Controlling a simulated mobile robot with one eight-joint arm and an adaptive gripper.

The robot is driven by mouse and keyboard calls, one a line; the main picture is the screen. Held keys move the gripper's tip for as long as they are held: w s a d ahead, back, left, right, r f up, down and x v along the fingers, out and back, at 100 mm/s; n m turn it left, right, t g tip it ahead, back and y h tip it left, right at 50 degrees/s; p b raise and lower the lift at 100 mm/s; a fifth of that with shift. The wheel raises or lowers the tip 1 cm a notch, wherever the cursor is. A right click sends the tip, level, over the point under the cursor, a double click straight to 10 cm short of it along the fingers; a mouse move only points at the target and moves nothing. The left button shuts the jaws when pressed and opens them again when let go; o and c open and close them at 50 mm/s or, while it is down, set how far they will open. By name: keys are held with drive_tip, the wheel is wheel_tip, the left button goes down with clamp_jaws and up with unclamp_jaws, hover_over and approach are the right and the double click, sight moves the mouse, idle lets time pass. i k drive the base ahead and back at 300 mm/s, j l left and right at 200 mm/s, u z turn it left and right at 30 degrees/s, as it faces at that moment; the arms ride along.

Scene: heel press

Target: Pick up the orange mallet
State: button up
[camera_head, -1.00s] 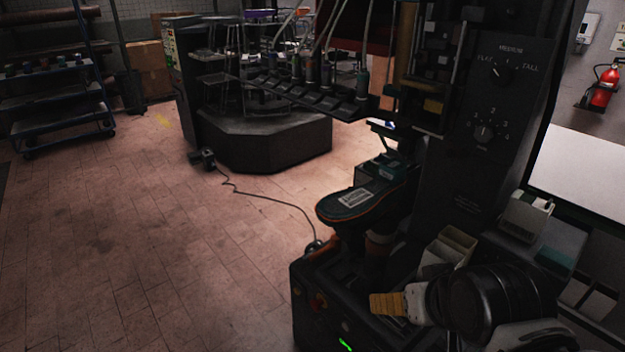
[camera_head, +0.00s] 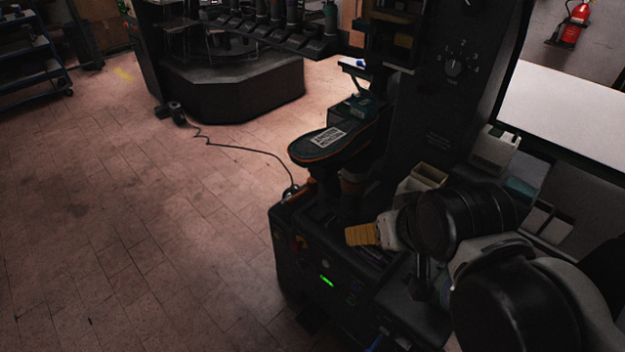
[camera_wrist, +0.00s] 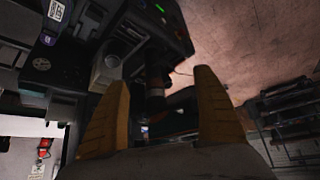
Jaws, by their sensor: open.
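I cannot make out an orange mallet for certain in either view. My gripper (camera_head: 352,235) shows yellow-orange fingers over the dark machine base in the head view. In the wrist view my gripper (camera_wrist: 162,78) is open, its two fingers wide apart with nothing held between them. The dark press (camera_head: 440,110) stands at the right. A shoe-sole-shaped pad (camera_head: 318,146) with an orange rim and a white label sits on it, beyond and left of my gripper. Parts of the machine top behind my gripper and arm are hidden.
Small bins (camera_head: 495,150) and a pale board (camera_head: 570,110) are at the right, with a red fire extinguisher (camera_head: 570,26) above. A dark octagonal machine base (camera_head: 235,90) stands at the back. A cable (camera_head: 245,148) lies on the tiled floor, which is open at the left.

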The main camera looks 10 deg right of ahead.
sight(311, 189)
drive_tip(key=i+j+u, duration=0.35)
drive_tip(key=i+j, duration=0.7)
drive_tip(key=j, duration=0.15)
drive_tip(key=i+l+u, duration=0.1)
drive_tip(key=i+l, duration=0.2)
